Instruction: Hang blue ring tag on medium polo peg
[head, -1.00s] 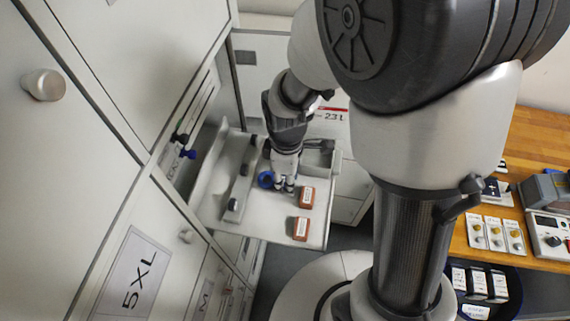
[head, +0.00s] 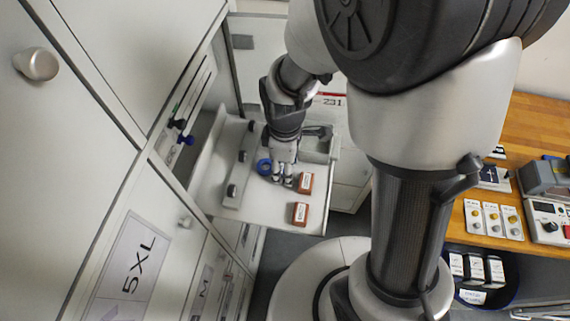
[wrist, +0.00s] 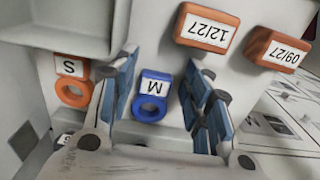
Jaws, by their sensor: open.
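The blue ring tag (wrist: 152,108) has a white label marked M. In the wrist view it lies on a light grey surface, in the gap between my fingers as seen from there. It shows in the head view as a blue ring (head: 264,167) just left of the fingertips. My gripper (wrist: 163,72) is open, its blue-padded fingers apart on either side of the tag in the picture; contact cannot be told. In the head view my gripper (head: 283,178) points down over the tray. Coloured pegs, one blue (head: 188,140), stick out on the left cabinet; their labels are unreadable.
An orange ring tag marked S (wrist: 73,92) lies left of my fingers. Orange blocks marked 12/27 (wrist: 206,32) and 09/27 (wrist: 279,49) are close by. The grey tray (head: 270,215) has raised sides. Cabinet doors line the left; a wooden bench (head: 540,125) stands right.

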